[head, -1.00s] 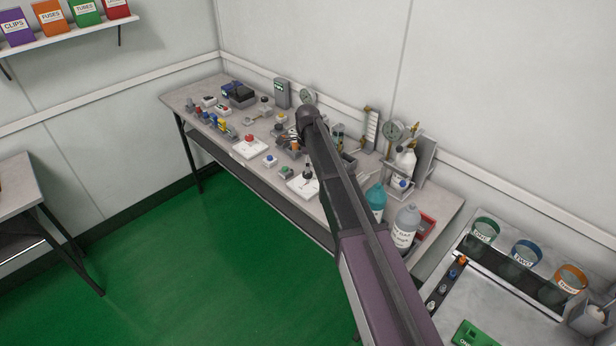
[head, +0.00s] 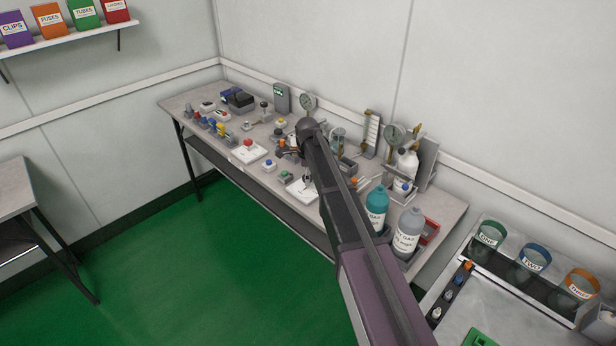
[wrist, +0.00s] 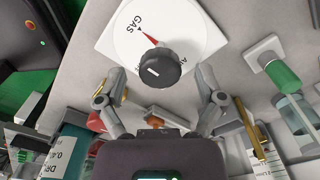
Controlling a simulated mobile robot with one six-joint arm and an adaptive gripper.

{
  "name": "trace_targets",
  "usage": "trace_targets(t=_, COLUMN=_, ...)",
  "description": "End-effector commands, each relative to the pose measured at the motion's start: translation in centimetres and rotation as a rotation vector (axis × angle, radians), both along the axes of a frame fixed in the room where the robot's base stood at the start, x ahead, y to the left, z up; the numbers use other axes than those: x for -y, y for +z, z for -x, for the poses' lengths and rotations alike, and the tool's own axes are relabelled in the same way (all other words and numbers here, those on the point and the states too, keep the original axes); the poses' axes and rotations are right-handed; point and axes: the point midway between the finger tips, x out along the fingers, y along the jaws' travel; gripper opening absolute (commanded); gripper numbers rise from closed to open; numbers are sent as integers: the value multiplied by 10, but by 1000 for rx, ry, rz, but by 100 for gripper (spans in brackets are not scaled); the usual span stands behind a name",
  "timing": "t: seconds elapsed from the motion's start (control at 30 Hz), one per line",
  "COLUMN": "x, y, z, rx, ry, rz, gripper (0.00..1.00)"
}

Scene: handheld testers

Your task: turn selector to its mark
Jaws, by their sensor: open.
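The selector is a black round knob (wrist: 160,72) with a short white line, on a round dial upon a white plate (wrist: 108,42). A red pointer (wrist: 149,43) sticks out from the knob, up and left, its tip close to a small black mark by the word GAS. My gripper (wrist: 161,78) is open, one finger left and one right of the knob in the wrist view, with visible gaps. Depth between fingertips and knob is unclear. In the head view the white plate (head: 298,190) lies near the bench's front edge; my arm partly covers that area.
A teal bottle (head: 376,206) and a grey bottle (head: 407,232) stand on the bench right of my arm. A green-topped part (wrist: 281,74) is right of the dial in the wrist view. Gauges and small testers crowd the bench's back. The green floor in front is clear.

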Motion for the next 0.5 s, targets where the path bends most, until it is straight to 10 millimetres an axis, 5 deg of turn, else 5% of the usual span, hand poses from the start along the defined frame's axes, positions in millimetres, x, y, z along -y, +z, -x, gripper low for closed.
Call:
trace_targets(t=0.03, x=0, y=0, z=0, rx=0, ry=0, rz=0, gripper=87)
trace_targets(t=0.3, x=0, y=0, z=0, rx=0, ry=0, rz=0, gripper=7)
trace_targets(t=0.5, x=0, y=0, z=0, rx=-1, ry=1, rz=0, gripper=4)
